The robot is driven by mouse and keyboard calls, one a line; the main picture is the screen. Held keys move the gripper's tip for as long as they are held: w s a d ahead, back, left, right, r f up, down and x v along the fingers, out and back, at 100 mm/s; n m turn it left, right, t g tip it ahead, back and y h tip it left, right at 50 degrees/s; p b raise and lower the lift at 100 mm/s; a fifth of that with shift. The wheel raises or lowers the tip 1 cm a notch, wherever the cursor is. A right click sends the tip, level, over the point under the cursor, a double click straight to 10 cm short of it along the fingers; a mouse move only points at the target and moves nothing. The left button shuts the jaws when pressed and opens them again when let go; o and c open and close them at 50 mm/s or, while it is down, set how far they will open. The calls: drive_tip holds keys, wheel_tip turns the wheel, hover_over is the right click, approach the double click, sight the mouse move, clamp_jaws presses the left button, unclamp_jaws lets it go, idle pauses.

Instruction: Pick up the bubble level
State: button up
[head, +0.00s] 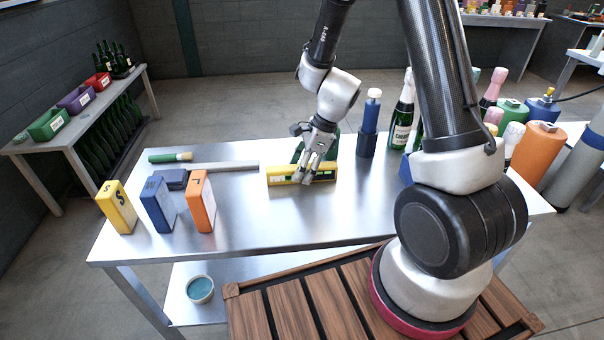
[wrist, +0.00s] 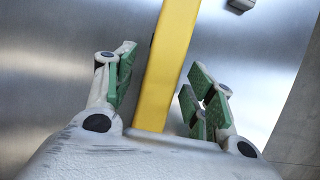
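The bubble level is a long yellow bar (head: 284,177) lying on the metal table, right of the orange box in the head view. In the wrist view the level (wrist: 168,70) runs as a yellow strip up the picture between my fingers. My gripper (head: 319,178) is down at the level, with its fingers over the bar's middle and right part. In the wrist view my gripper (wrist: 160,85) is open, with green-padded fingers on both sides of the bar. A gap shows between each finger and the level. The level's lower end is hidden by the gripper body.
On the metal table (head: 255,225), yellow (head: 117,207), blue (head: 158,205) and orange (head: 201,202) boxes stand at left. A blue cylinder (head: 369,133) and a foiled bottle (head: 401,115) stand behind right. The table front is clear.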

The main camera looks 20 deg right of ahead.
drive_tip(key=c, duration=1.1)
drive_tip(key=shift+o, duration=0.2)
drive_tip(key=shift+r, duration=0.1)
